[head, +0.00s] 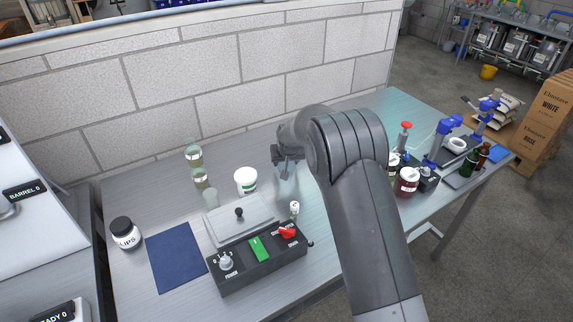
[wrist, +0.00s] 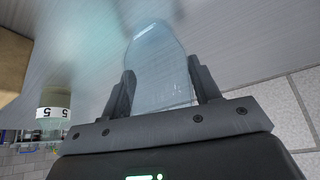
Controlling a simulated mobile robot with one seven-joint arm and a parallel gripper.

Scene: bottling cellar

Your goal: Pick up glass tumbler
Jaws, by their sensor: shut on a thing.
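The glass tumbler (wrist: 158,66) is clear, faintly bluish, and sits between the two fingers of my gripper (wrist: 160,90) in the wrist view. The fingers touch or nearly touch its sides, and my gripper is shut on it. In the head view my gripper (head: 284,160) is over the back middle of the steel bench, and the tumbler (head: 286,180) shows faintly below it, partly hidden by my arm. I cannot tell whether the tumbler touches the bench top.
Glass bottles (head: 194,154) stand farther left. In front is a control box (head: 258,262) with a red knob. Red jars (head: 407,181) and blue-topped equipment (head: 440,140) are right of my arm. A block wall (head: 200,80) rises behind.

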